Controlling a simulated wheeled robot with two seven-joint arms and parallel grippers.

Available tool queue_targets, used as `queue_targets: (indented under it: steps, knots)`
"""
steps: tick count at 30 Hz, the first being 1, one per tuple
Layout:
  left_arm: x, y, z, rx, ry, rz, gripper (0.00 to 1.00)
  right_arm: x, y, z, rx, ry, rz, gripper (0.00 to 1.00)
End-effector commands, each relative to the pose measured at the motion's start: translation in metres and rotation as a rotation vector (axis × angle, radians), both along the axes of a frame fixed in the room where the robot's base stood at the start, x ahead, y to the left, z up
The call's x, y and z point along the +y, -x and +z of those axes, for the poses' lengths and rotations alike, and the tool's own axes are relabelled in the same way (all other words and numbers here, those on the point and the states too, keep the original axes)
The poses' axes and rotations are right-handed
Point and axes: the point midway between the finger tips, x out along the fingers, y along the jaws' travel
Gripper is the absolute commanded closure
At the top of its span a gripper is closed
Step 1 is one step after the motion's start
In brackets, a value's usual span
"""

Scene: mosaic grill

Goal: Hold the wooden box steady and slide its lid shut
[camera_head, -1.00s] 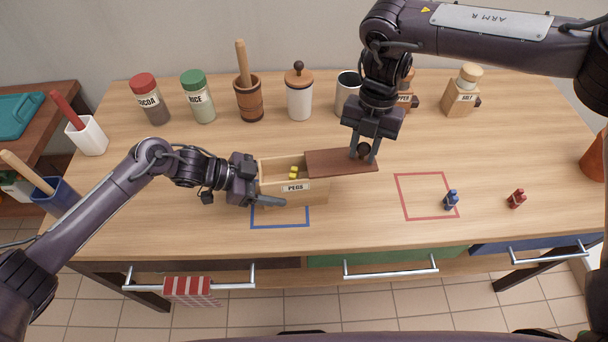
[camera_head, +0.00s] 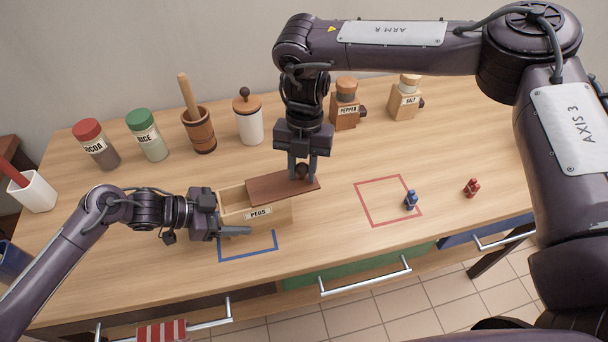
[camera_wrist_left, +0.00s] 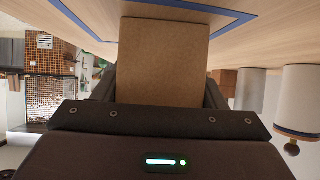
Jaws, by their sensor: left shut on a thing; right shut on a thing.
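The wooden box (camera_head: 276,214) with a PEGS label stands on the table, at the blue outline (camera_head: 248,257). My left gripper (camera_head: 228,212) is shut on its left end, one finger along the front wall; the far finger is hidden. The box end (camera_wrist_left: 162,62) fills the middle of the left wrist view, between the fingers. The dark brown lid (camera_head: 270,187) covers the right part of the box and sticks out past its right end. The left part of the box is uncovered. My right gripper (camera_head: 302,172) is shut on the lid's round dark knob (camera_head: 302,170).
Behind stand a cocoa jar (camera_head: 96,146), a rice jar (camera_head: 147,136), a mortar (camera_head: 199,132), a white canister (camera_head: 248,120), and pepper (camera_head: 346,105) and salt (camera_head: 404,99) mills. A blue figure (camera_head: 411,200) is at the red outline (camera_head: 372,223); a red figure (camera_head: 472,188) is farther right.

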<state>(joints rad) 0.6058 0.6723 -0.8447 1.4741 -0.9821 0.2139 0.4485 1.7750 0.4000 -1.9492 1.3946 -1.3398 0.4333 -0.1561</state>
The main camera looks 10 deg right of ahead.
Motion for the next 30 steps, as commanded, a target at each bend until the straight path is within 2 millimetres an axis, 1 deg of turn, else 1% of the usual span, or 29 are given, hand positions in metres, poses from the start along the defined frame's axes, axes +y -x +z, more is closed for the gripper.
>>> queue_targets:
  steps: [1,30]
  knots:
    - [0.0,0.0,-0.001,0.001,0.0,-0.001,0.66,0.002,0.003,-0.005,0.009,0.005,0.002,0.94]
    - [0.0,0.0,-0.001,0.001,0.0,-0.001,0.66,0.05,0.008,-0.005,0.009,0.006,0.003,0.94]
